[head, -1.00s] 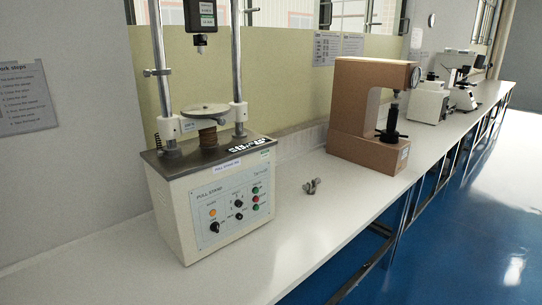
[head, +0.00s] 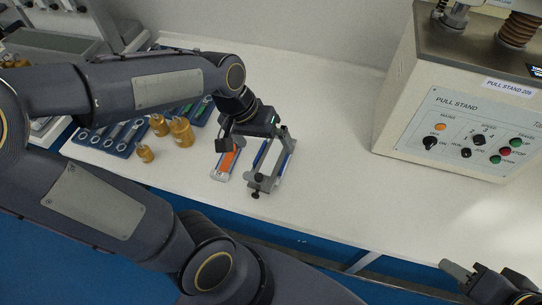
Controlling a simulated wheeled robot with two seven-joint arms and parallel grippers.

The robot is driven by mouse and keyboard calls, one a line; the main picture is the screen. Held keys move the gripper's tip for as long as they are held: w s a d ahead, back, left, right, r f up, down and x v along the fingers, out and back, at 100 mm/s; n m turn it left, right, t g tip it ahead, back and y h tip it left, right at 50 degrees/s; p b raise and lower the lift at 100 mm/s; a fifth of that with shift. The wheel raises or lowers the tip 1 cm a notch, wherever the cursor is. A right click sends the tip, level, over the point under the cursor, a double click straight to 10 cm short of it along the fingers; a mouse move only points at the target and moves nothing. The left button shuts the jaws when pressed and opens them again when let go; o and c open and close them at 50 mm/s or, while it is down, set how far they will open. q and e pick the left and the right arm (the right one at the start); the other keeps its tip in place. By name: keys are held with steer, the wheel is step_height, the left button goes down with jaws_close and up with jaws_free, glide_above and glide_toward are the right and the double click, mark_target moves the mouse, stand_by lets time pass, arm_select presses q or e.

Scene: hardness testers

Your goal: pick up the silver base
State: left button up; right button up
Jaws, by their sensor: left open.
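A grey metal piece (head: 252,179) with black knobs, which looks like the silver base, is on the white bench near its front edge, partly overlapped by my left gripper. My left gripper (head: 250,140) is open and reaches down over its far end. Whether the fingers touch it is hard to tell. My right gripper (head: 470,275) shows only in part at the bottom right corner, far from the piece, and its jaw opening is unclear.
An orange-and-white item (head: 226,163) lies just left of the piece. Several brass weights (head: 181,133) and a blue tray with wrenches (head: 118,139) stand further left. The pull stand (head: 440,110) is at right. Bare bench (head: 330,130) lies between.

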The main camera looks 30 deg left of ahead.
mark_target(273, 154)
arm_select(q)
steer(key=w+f+y, duration=0.1)
steer(key=w+f, duration=0.1)
steer(key=w+f+g+y, duration=0.1)
steer(key=w+f, duration=0.1)
steer(key=f, duration=0.1)
steer(key=w+a+f+g+y, duration=0.1)
steer(key=w+f, duration=0.1)
steer(key=w, duration=0.1)
steer(key=shift+w+f, duration=0.1)
steer(key=shift+f, duration=0.1)
steer(key=f, duration=0.7)
steer(key=shift+w+a+f, duration=0.3)
steer(key=shift+f, duration=0.05)
steer(key=shift+c, duration=0.3)
steer(key=c, duration=1.2)
